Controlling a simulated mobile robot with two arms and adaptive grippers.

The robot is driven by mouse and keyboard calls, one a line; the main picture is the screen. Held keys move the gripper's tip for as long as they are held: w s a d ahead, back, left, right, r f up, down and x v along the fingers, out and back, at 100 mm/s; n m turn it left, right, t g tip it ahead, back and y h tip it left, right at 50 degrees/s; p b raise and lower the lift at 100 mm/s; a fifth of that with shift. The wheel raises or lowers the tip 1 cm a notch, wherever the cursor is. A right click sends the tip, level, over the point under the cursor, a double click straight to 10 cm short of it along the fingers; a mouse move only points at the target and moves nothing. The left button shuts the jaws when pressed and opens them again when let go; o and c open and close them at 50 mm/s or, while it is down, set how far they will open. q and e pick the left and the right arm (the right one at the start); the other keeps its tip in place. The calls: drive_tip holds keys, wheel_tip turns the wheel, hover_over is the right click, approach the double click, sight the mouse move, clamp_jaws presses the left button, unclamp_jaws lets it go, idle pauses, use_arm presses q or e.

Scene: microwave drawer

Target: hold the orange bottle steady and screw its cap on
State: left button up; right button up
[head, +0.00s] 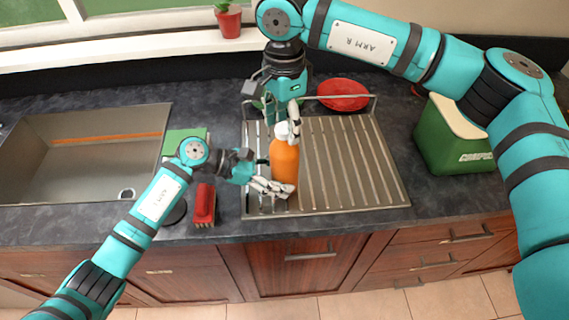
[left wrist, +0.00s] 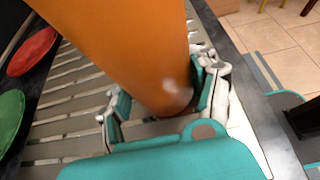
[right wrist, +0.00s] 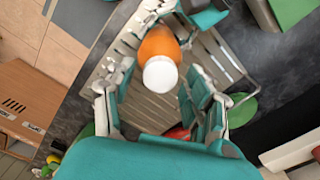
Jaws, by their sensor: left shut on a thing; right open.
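The orange bottle (head: 284,165) stands upright on the metal drying rack, with a white cap (head: 282,131) on its top. My left gripper (head: 272,188) is shut around the lower part of the bottle; the left wrist view shows its fingers on both sides of the orange body (left wrist: 135,50). My right gripper (head: 287,118) is open above the bottle. In the right wrist view the white cap (right wrist: 160,73) lies between its spread fingers, beyond the fingertips, with the orange body (right wrist: 158,42) behind it. I cannot tell whether the cap's thread is engaged.
The ribbed drying rack (head: 350,165) lies on the dark counter. A red bowl (head: 343,95) is at its back, a green compost bin (head: 450,140) right. A red brush (head: 204,205) and the sink (head: 80,150) are left. A potted plant (head: 228,20) stands on the sill.

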drive_tip(key=n, duration=1.3)
clamp_jaws()
drive_tip(key=m, duration=1.4)
unclamp_jaws()
drive_tip(key=shift+r, duration=0.15)
drive_tip(key=shift+r, duration=2.35)
